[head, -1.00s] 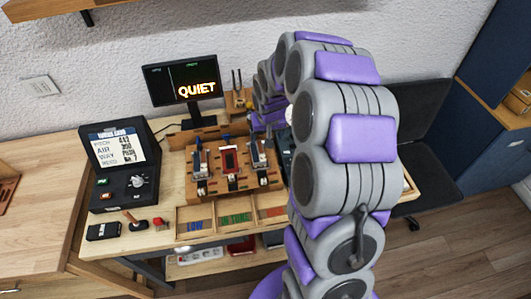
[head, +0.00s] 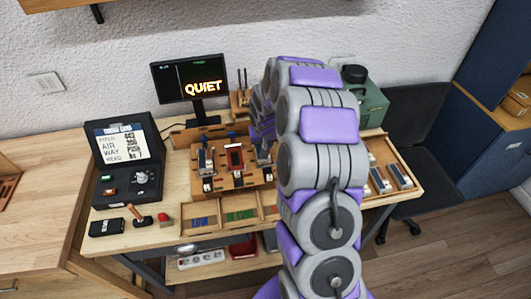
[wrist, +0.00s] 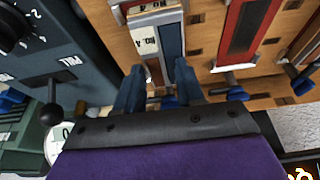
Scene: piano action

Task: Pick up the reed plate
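A reed plate with a pale "NO. 4" label and a blue-grey strip (wrist: 171,50) sits in a slot of the wooden stand, near my gripper in the wrist view. In the head view it appears to be the plate at the stand's right (head: 263,150), partly behind my arm. My gripper (wrist: 158,80) has its two blue-grey fingers apart, pointing toward this plate's end. I cannot tell whether they touch it. Another silver and blue plate (head: 206,160) stands at the left, with a red-framed slot (head: 235,157) between. In the head view my arm hides the gripper.
A compartment tray (head: 228,226) lies in front of the stand. A side tray (head: 399,157) at the right holds several plates. A black control box (head: 130,185), a green machine (head: 368,110) and a monitor reading QUIET (head: 188,78) surround the stand. A knobbed lever (wrist: 52,115) is close to my gripper.

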